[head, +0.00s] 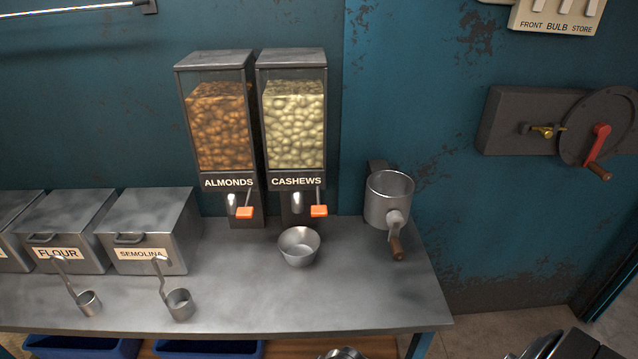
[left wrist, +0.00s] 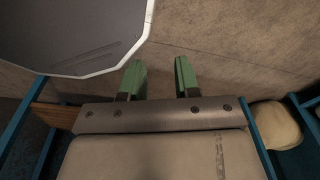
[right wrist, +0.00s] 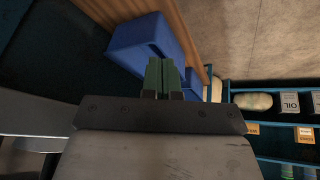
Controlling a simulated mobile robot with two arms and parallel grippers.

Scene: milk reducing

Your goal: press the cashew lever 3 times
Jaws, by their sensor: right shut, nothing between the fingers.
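The cashew dispenser (head: 293,115) stands on the metal counter against the blue wall, labelled CASHEWS. Its lever with an orange tip (head: 319,211) sticks out below the label, to the right of the spout. A metal bowl (head: 299,247) stands on the counter below the spout and slightly in front of it. My left gripper (left wrist: 160,78) is open and empty in the left wrist view, with the floor behind it. My right gripper (right wrist: 162,75) is shut and empty in the right wrist view, with a blue bin behind it. Neither gripper's fingers can be made out in the head view.
The almond dispenser (head: 218,125) with its own orange lever (head: 245,212) stands just left. A metal mill (head: 389,199) with a crank stands to the right. Flour (head: 60,230) and semolina (head: 150,230) boxes with scoops are on the left. Blue bins (right wrist: 150,45) sit under the counter.

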